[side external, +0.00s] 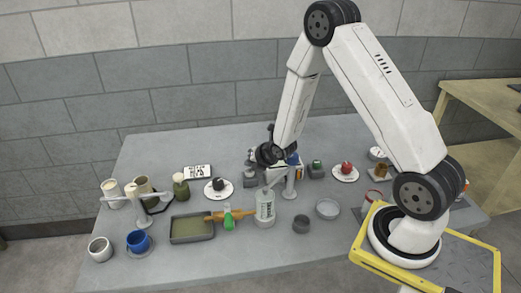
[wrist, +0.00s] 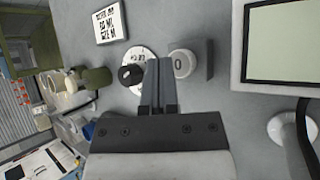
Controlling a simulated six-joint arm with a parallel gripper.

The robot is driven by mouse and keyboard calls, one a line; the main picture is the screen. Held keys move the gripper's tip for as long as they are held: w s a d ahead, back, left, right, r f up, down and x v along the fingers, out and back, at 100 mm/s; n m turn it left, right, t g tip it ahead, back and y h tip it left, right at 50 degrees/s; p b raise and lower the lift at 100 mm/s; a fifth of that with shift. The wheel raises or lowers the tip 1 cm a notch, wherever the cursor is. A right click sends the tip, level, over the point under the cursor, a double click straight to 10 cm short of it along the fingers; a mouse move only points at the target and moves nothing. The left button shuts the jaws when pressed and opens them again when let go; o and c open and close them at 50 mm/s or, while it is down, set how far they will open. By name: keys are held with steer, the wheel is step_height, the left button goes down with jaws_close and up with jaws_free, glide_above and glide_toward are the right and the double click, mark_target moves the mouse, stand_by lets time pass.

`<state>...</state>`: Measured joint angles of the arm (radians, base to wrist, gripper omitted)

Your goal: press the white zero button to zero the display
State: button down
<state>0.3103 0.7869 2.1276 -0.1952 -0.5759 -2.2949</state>
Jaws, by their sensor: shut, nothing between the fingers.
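The white zero button (wrist: 183,63), a round cap marked "0", sits on the face of a small grey block (wrist: 209,60) in the wrist view. My gripper (wrist: 160,62) is shut and empty, its fingertips just left of the button in that view; I cannot tell whether they touch it. A pale screen in a white frame (wrist: 285,42), possibly the display, is at the right and shows no digits. In the side view my gripper is low over the table's middle, behind a clear bottle (side external: 265,207); the button cannot be made out there.
A black knob on a white labelled disc (wrist: 131,74) is close left of my fingers; it also shows in the side view (side external: 218,185). A printed card (wrist: 110,23) lies nearby. A tray (side external: 192,229), a blue cup (side external: 138,241) and a grey cup (side external: 301,224) stand on the table.

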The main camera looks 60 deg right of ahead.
mark_target(251, 172)
steer(key=shift+r, duration=2.4)
steer(key=s+a+r+m+g, duration=0.2)
steer(key=s+a+m, duration=0.2)
steer(key=s+m, duration=0.2)
steer(key=s+a+r+m+g+y, duration=0.1)
steer(key=s+a+r+m+g, duration=0.1)
steer(key=m, duration=0.8)
steer(key=s+a+r+m+g, duration=0.2)
steer(key=s+a+m, duration=0.4)
steer(key=s+m, duration=0.3)
steer(key=shift+s+a+r, duration=0.35)
steer(key=shift+r, duration=0.3)
